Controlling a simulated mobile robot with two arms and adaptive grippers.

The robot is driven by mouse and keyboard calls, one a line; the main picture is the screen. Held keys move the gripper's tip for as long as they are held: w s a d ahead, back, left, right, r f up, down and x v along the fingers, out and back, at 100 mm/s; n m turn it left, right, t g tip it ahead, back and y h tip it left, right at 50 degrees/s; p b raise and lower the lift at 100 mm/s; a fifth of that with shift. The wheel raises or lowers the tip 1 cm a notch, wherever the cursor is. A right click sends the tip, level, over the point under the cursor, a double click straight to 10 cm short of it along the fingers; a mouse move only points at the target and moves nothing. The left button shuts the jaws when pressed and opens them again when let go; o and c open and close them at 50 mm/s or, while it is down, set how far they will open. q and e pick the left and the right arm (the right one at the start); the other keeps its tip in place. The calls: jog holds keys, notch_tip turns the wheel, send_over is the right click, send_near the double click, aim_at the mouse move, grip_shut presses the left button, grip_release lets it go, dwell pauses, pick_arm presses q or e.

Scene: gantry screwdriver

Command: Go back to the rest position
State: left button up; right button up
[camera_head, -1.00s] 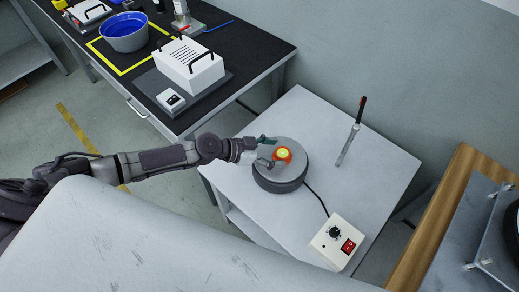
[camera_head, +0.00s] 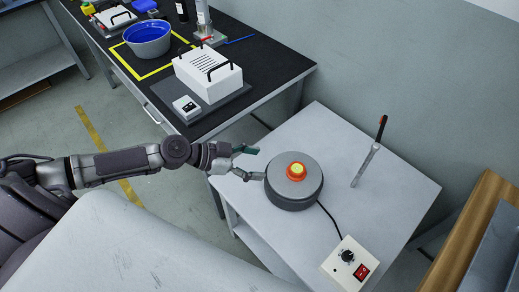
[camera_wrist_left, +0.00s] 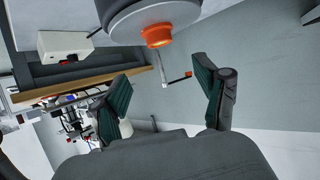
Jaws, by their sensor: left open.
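My left gripper (camera_head: 250,162) is open and empty, just left of the round grey device (camera_head: 293,192) on the white table. Its two spread fingers also show in the left wrist view (camera_wrist_left: 165,97), with nothing between them up close. An orange part with a glowing yellow centre (camera_head: 295,171) sits on top of the grey device. In the left wrist view the orange part (camera_wrist_left: 157,35) is at the top, beyond the fingers and apart from them. My right gripper is in neither view.
A black bench (camera_head: 255,62) with a white case (camera_head: 207,75) and a blue bowl (camera_head: 148,40) stands behind. A wood-edged table (camera_head: 470,225) is at right.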

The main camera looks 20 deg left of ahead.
pick_arm(q)
jog(key=s+d+f+m+g+y, duration=0.1)
jog(key=s+d+f+g, duration=0.25)
jog(key=s+d, duration=0.95)
jog(key=s+a+n+y, duration=0.3)
jog(key=a+n+y, duration=0.2)
jog(key=a, duration=0.2)
jog(key=s+a+n+y, duration=0.3)
jog(key=a+n+y, duration=0.15)
jog(key=a, duration=0.25)
notch_tip(320, 180, down, 23)
jog(key=g+p, duration=0.2)
jog(key=s+a+f+p, duration=0.2)
jog(key=s+f, duration=1.4)
jog(key=s, duration=0.1)
jog(key=shift+s+a+g, duration=0.2)
jog(key=shift+g, duration=0.25)
